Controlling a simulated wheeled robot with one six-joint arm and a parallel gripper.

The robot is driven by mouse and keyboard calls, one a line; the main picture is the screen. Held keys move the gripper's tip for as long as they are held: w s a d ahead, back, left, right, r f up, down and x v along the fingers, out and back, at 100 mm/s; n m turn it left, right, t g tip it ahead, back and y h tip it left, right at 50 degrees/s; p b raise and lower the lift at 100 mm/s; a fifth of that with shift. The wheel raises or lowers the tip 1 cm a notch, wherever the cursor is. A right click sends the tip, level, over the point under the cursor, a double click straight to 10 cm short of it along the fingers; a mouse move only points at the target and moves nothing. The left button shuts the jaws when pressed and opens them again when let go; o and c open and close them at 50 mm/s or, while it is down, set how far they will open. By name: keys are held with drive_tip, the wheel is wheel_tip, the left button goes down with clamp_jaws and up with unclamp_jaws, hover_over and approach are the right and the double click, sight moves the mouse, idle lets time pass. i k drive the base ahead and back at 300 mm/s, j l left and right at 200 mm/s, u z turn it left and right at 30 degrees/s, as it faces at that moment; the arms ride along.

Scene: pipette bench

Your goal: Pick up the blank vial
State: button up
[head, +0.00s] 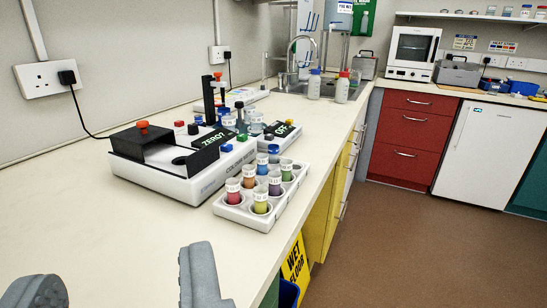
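A white vial rack (245,215) stands on the bench near its front edge. It holds several capped or labelled vials, including a red one (233,191), a yellow one (261,200), a purple one (275,184), a green one (286,169) and a blue-topped one (262,163). Their labels are too small to read, so I cannot tell which vial is the blank. My gripper (118,272) is at the bottom left of the view, its two grey fingers wide apart with only bare bench between them. It is nearer to me than the rack and touches no vial.
A white instrument (190,185) marked "ZERO?" stands left of the rack, its cable running to a wall socket (45,78). A second device (285,132) reads "OFF". Bottles (314,86) stand by the sink. The near bench is clear. A yellow wet-floor sign (296,268) stands below.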

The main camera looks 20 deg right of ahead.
sight(272, 147)
drive_tip(key=i+l, duration=0.15)
drive_tip(key=l, duration=0.2)
drive_tip(key=i+l, duration=0.35)
drive_tip(key=l, duration=0.3)
